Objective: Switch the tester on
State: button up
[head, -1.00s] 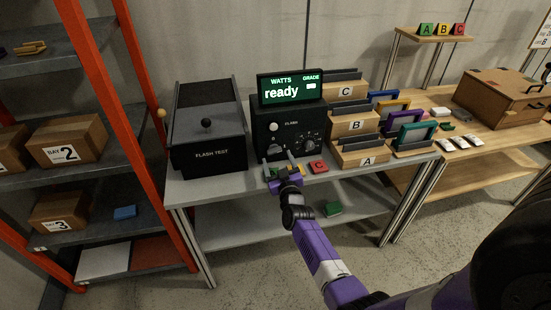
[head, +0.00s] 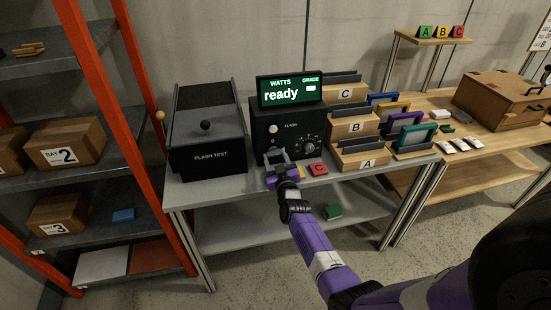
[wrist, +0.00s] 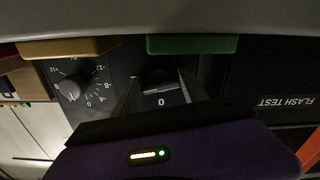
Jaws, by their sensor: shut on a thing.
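The tester (head: 262,120) is a black box on the grey bench, with a lit green display (head: 290,92) on top that reads "ready" under WATTS and GRADE. My gripper (head: 276,155) is at the lower left of its front panel. In the wrist view, a dark switch knob (wrist: 158,80) with a "0" mark beside it sits between the two fingers of my gripper (wrist: 158,90). The gripper is shut on this knob. In the head view the gripper largely hides the knob. A numbered dial (head: 309,147) is to its right.
The black FLASH TEST box (head: 207,135) stands left of the tester. Wooden A, B and C racks (head: 356,127) stand to the right. An orange-framed shelf (head: 148,150) is at left.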

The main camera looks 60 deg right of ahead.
jog(key=shift+f+m+b, duration=0.1)
jog(key=shift+m+b, duration=0.35)
jog(key=shift+m, duration=0.95)
jog(key=o, duration=1.4)
jog(key=p+v, duration=0.1)
jog(key=v, duration=0.2)
jog(key=p+v, duration=0.1)
jog(key=v, duration=0.2)
jog(key=shift+s+a+r+p, duration=0.1)
jog(key=shift+a+r+p, duration=0.1)
jog(key=shift+a+p, duration=0.15)
jog(key=shift+s+a+f, duration=0.1)
jog(key=shift+s+a, duration=0.3)
jog(key=shift+s, duration=0.05)
